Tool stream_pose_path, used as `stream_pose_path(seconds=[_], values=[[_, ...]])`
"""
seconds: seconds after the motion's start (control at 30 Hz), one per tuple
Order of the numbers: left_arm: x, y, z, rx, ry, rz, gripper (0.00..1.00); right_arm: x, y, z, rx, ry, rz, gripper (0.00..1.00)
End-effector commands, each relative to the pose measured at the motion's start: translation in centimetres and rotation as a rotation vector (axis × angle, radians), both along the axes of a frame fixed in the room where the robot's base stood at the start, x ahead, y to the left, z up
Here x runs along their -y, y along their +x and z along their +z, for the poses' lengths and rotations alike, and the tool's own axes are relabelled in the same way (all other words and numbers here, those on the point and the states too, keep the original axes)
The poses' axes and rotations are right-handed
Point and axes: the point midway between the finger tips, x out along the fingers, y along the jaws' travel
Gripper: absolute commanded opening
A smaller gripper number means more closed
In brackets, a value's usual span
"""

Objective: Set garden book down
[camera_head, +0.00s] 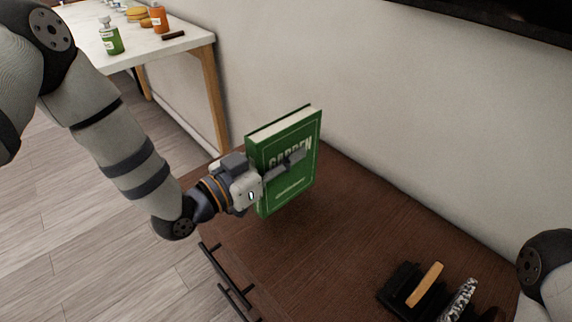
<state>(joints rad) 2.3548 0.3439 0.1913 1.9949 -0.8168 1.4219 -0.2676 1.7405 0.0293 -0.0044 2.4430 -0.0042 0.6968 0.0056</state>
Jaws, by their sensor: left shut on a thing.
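The garden book (299,189) is green with a dark green cover, pale lettering and cream pages. It is upright and slightly tilted, over the left part of the brown wooden cabinet top (350,230). My left gripper (275,172) is shut on the book from its left side, with one finger across the front cover. I cannot tell whether the book's lower edge touches the cabinet top. My right gripper is out of view; only part of my right arm shows at the right edge.
A dark rack (397,291) with an orange-tan item (425,284) and a black-and-white patterned item (459,300) stands at the front right of the cabinet. The middle of the top is clear. A wall rises behind. A white table (150,52) with bottles stands at the upper left.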

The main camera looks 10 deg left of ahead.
Motion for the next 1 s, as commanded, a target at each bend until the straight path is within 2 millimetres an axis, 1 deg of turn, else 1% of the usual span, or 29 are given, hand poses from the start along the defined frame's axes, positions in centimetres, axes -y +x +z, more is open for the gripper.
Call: stream_pose_path(seconds=[0.1, 0.17, 0.37, 0.5, 0.53, 0.57, 0.6, 0.87, 0.93, 1.0], values=[[0.0, 0.1, -2.4, -0.004, 0.001, 0.0, 0.0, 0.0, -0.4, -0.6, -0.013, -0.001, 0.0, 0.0], [0.0, 0.1, -3.3, -0.004, 0.0, 0.0, 0.0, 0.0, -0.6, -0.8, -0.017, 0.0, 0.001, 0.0], [0.0, 0.1, -3.1, 0.002, 0.0, 0.0, 0.0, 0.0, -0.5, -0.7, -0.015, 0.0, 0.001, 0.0], [0.0, 0.1, -3.5, 0.001, 0.0, 0.0, 0.0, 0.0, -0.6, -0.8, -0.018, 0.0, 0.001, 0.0], [0.0, 0.1, -3.6, -0.001, 0.002, 0.0, 0.31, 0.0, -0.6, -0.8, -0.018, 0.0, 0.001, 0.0], [0.0, 0.1, -3.5, -0.001, 0.002, 0.0, 0.38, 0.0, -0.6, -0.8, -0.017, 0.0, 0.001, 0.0], [0.0, 0.1, -3.5, -0.001, 0.002, 0.0, 0.46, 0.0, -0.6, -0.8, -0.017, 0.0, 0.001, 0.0], [0.0, 0.1, -3.5, 0.0, 0.001, 0.001, 0.46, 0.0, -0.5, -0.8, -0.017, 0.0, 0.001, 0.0], [0.0, 0.1, -3.0, 0.001, 0.001, 0.001, 0.46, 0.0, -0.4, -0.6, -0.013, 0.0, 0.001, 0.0], [-0.6, -0.7, -3.1, -0.002, 0.001, 0.001, 0.46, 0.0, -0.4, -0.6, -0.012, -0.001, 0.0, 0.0]])
